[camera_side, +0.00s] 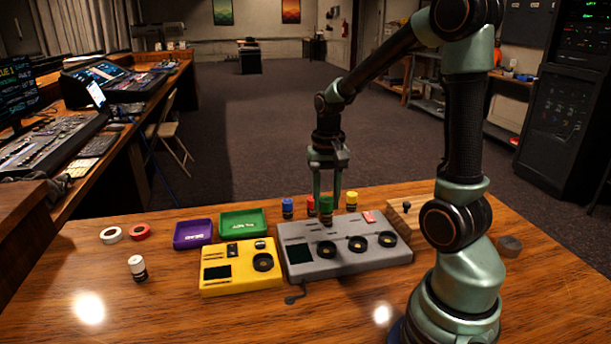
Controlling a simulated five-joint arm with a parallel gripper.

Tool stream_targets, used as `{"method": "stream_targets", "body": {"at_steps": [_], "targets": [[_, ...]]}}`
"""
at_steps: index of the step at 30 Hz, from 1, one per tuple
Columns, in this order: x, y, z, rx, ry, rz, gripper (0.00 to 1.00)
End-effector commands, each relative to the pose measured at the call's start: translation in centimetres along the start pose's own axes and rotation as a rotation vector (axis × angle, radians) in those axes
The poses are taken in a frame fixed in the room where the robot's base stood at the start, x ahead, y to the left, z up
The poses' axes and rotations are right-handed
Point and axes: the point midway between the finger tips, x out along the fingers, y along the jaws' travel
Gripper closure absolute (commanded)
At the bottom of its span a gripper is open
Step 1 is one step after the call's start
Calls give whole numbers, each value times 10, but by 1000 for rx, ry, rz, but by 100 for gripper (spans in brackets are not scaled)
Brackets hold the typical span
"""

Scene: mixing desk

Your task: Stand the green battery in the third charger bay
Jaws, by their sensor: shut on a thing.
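My gripper (326,197) is shut on the green battery (326,208) and holds it upright, its dark lower end pointing down. The grey charger (310,268) lies on the desk with three round dark bays in a row: a left bay (327,248), a middle bay (357,244) and a right bay (387,240). All three bays look empty. The green battery shows against the charger's rear edge, behind the left bay in the picture and left of the right bay. Its exact height above the charger is hard to tell.
Blue (287,208), red (311,205) and yellow (351,200) batteries stand behind the charger. A yellow one-bay charger (240,282) sits close on its left. Purple (193,234) and green (243,223) trays, tape rolls and a white-topped battery (137,268) are farther left. A wooden block (401,220) is behind right.

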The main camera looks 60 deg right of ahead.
Motion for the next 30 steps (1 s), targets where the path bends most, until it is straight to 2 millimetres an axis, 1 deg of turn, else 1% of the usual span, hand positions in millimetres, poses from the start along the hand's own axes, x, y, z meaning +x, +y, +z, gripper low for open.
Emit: {"method": "stream_targets", "body": {"at_steps": [1, 3, 7, 11, 22, 30], "targets": [[2, 0, 6, -9, 0, 0, 100], [5, 1, 12, -17, 1, 0, 100], [10, 2, 16, -24, -1, 0, 100], [18, 2, 16, -24, -3, 1, 100], [53, 2, 16, -23, -4, 2, 100], [65, 2, 16, -23, -1, 1, 100]]}}
